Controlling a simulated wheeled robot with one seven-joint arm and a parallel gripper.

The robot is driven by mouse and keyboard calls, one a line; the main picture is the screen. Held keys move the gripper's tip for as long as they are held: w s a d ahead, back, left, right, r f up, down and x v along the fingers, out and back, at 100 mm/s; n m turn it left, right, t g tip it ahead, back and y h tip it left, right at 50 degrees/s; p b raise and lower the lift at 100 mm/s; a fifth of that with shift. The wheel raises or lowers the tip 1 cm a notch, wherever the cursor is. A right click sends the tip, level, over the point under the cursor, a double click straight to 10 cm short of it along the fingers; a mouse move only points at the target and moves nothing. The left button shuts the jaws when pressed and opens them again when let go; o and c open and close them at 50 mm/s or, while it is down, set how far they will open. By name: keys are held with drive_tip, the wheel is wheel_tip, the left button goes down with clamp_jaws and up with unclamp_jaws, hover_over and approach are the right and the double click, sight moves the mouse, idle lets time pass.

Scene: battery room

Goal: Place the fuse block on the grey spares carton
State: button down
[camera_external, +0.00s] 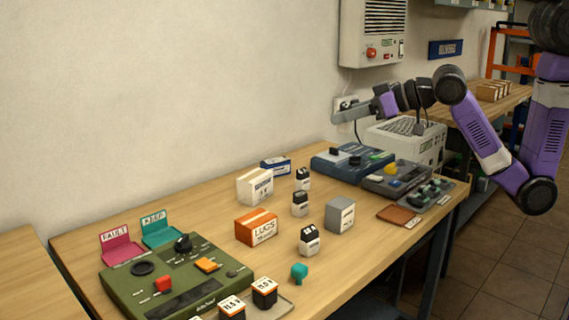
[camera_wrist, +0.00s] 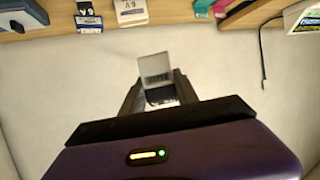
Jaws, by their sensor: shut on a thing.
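My gripper (camera_external: 338,117) is high above the back right of the bench, close to the wall, with its fingers pointing left. In the wrist view its fingers (camera_wrist: 158,92) are shut on a small block (camera_wrist: 155,68), taken to be the fuse block. It has a light grey face and a dark and white part between the fingers. In the external view this block is hard to make out. The grey carton (camera_external: 340,215) stands upright on the bench, right of the middle, well below and apart from my gripper. Its visible top is bare.
An orange carton (camera_external: 257,227), a white carton (camera_external: 255,186) and several black-and-white blocks (camera_external: 308,240) stand around the grey carton. A green panel (camera_external: 175,280) is at front left, a blue unit (camera_external: 350,162) at back right. A wall cabinet (camera_external: 373,32) and cord (camera_external: 358,132) are near my gripper.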

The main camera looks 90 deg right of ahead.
wheel_tip(320, 180, down, 18)
drive_tip(key=shift+f+b, duration=0.2)
drive_tip(key=shift+b, duration=0.75)
drive_tip(key=shift+f, duration=0.2)
drive_tip(key=c, duration=0.9)
unclamp_jaws()
